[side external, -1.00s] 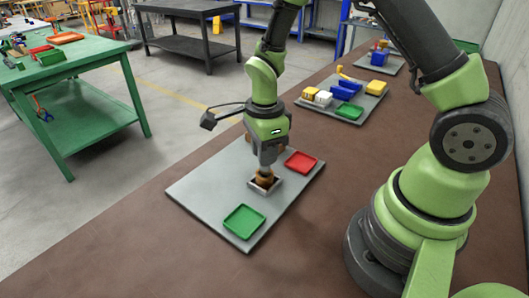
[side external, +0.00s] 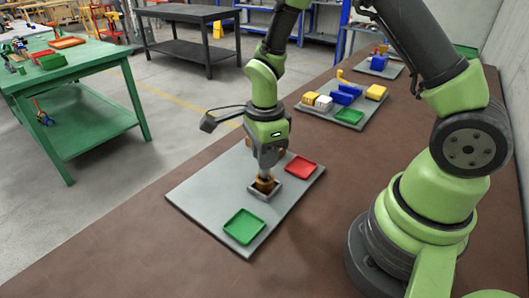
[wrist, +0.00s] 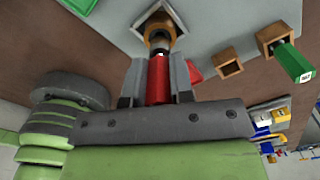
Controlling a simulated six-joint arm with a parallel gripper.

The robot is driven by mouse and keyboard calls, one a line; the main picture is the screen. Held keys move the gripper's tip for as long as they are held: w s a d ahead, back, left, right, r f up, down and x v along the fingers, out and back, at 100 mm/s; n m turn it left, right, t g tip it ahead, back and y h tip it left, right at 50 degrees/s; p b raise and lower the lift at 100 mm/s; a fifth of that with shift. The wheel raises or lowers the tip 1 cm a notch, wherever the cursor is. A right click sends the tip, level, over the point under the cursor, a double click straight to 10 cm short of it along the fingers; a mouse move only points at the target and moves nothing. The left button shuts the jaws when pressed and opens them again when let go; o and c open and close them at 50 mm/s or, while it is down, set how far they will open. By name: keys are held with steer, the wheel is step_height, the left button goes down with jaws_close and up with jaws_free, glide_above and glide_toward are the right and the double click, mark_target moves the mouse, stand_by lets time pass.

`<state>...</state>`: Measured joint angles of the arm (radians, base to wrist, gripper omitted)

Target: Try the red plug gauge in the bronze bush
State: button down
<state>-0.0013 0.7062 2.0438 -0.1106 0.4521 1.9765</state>
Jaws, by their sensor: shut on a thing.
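My gripper (wrist: 158,88) is shut on the red plug gauge (wrist: 158,76), whose red handle shows between the jaws in the wrist view. The gauge's grey metal end points at the bronze bush (wrist: 155,24), which sits in a square grey holder (wrist: 140,20). The end is at the mouth of the bush; I cannot tell how far in it is. In the side view my gripper (side external: 266,172) is upright right over the bush (side external: 265,185) in its holder (side external: 257,193). The gauge is hidden by the jaws there.
A red tray (side external: 301,167) and a green tray (side external: 244,226) lie on the grey plate (side external: 205,187) beside the holder. A green plug gauge (wrist: 288,58) stands in a brown block, near an empty brown block (wrist: 229,65). A plate with several coloured blocks (side external: 349,114) lies farther back.

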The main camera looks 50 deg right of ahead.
steer(key=shift+f, duration=0.75)
stand_by(0.9)
steer(key=shift+r, duration=0.1)
steer(key=shift+r, duration=0.65)
steer(key=shift+r, duration=2)
